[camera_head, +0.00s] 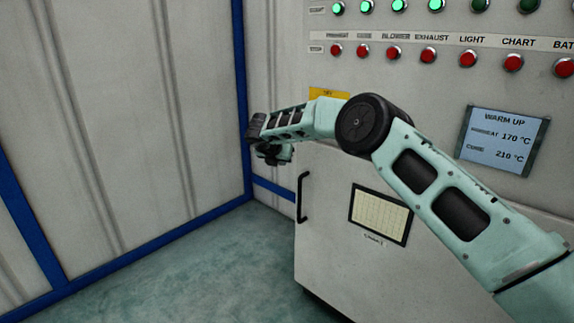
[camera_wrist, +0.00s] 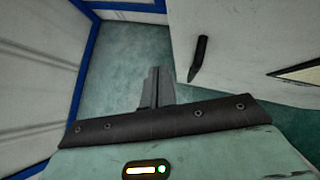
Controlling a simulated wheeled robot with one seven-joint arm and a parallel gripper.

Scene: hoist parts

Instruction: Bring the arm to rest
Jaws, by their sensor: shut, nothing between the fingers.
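My arm (camera_head: 440,185) reaches in from the right, bends at a dark round joint, and extends left in front of the grey cabinet. My gripper (camera_head: 270,158) is at its far end, left of the cabinet door's black handle (camera_head: 302,197), and looks apart from it. In the wrist view, the gripper's grey fingers (camera_wrist: 157,86) are together over the green floor, with nothing between them. The handle (camera_wrist: 199,58) shows to their right there. The far side of the gripper is hidden.
The cabinet (camera_head: 325,240) carries a control panel with green and red buttons (camera_head: 429,55), a screen (camera_head: 499,140) reading "WARM UP", and a framed chart (camera_head: 380,214). A pale wall with blue edging (camera_head: 120,120) stands at left. The floor (camera_head: 210,265) between is clear.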

